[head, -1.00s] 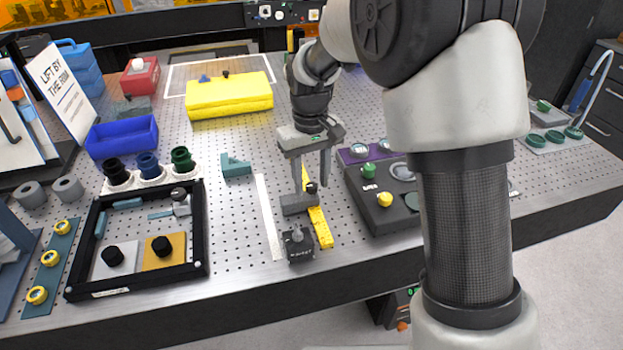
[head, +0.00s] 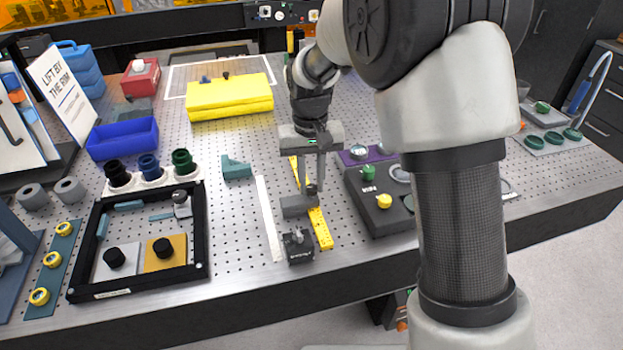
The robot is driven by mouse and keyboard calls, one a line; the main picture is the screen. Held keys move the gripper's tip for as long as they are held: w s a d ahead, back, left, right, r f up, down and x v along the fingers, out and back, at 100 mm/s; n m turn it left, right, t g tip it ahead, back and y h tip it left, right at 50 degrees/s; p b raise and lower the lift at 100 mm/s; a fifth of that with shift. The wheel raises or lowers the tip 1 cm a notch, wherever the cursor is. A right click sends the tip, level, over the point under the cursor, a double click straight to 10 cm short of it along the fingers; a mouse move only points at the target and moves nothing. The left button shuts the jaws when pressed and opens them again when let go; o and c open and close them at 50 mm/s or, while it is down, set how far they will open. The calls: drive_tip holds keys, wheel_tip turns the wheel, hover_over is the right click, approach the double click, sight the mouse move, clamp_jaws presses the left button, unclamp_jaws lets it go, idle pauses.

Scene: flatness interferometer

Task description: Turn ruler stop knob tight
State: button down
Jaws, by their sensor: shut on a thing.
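The yellow ruler (head: 321,230) lies on the perforated metal table, running away from the front edge. A grey stop block (head: 295,207) sits across it, with a small dark knob (head: 312,189) at its right side. My gripper (head: 311,182) points down over the ruler, its fingers shut on this knob. The fingers partly hide the knob, so its exact turn angle cannot be seen. A dark block (head: 299,252) with a small knob on top stands at the ruler's near end.
A black frame (head: 207,235) with knobbed plates lies to the left. A dark control box (head: 377,219) with green and yellow knobs stands close on the right. A white strip (head: 269,218) lies left of the ruler. Behind are a teal block (head: 236,170) and yellow case (head: 229,97).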

sight(311, 187)
drive_tip(key=m+p, duration=0.2)
drive_tip(key=m, duration=0.5)
drive_tip(key=shift+r, duration=0.1)
drive_tip(key=m+p, duration=0.1)
drive_tip(key=m, duration=0.2)
drive_tip(key=shift+m, duration=0.4)
drive_tip(key=shift+m+p, duration=0.65)
drive_tip(key=shift+m, duration=0.95)
drive_tip(key=c, duration=1.5)
unclamp_jaws()
drive_tip(key=shift+c, duration=0.2)
wheel_tip(311, 187, up, 17)
drive_tip(key=p, duration=0.1)
drive_tip(key=shift+w+r, duration=0.15)
drive_tip(key=shift+r, duration=0.05)
